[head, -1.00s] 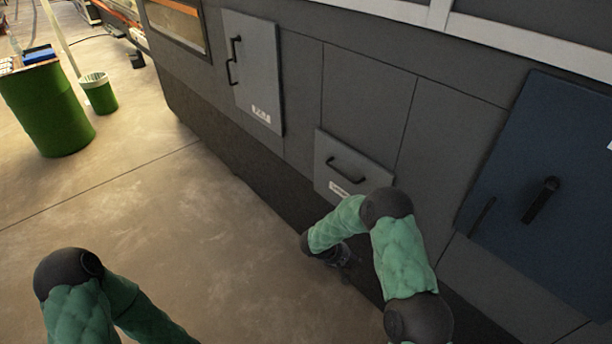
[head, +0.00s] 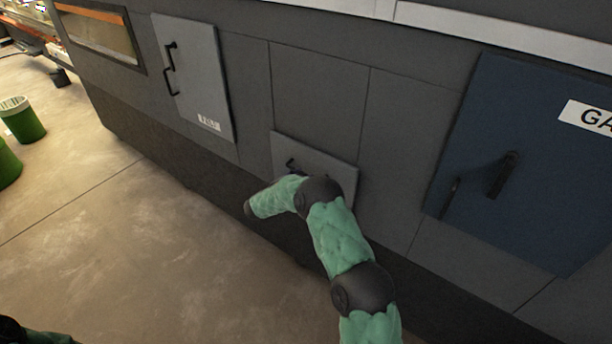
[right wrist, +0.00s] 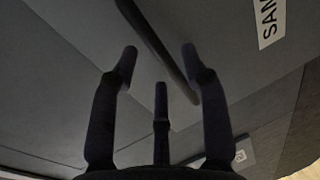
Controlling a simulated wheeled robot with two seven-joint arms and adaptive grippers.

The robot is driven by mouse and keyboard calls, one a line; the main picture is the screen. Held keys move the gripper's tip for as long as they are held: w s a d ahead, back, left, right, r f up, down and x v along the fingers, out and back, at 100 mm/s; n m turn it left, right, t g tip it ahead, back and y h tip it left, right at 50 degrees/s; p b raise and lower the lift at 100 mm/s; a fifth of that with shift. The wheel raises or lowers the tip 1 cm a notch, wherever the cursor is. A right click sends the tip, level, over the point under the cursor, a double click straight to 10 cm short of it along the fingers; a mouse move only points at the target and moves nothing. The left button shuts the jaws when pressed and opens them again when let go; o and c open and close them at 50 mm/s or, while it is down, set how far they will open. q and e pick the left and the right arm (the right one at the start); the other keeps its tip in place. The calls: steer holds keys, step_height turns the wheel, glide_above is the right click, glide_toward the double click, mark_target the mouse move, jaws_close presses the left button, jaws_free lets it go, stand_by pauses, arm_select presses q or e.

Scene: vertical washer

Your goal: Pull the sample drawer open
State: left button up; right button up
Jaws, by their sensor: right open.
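The sample drawer (head: 335,172) is a light grey front panel low on the dark machine, and it looks closed. Its dark handle (head: 292,165) shows only at its left end in the head view; my right arm covers the rest and the label. In the right wrist view the drawer face carries a label starting "SAM" (right wrist: 268,22). My right gripper (right wrist: 159,54) is open, and the dark handle bar (right wrist: 158,48) runs slanting between its fingertips. I cannot tell whether the fingers touch it. My left gripper is out of view.
A grey door (head: 195,80) with a handle is at upper left of the drawer. A blue door (head: 530,150) with a dark lever is at right. Green bins (head: 22,120) stand at far left. The floor (head: 130,250) left of the machine is clear.

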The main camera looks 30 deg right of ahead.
steer(key=shift+x, duration=1.75)
jaws_close()
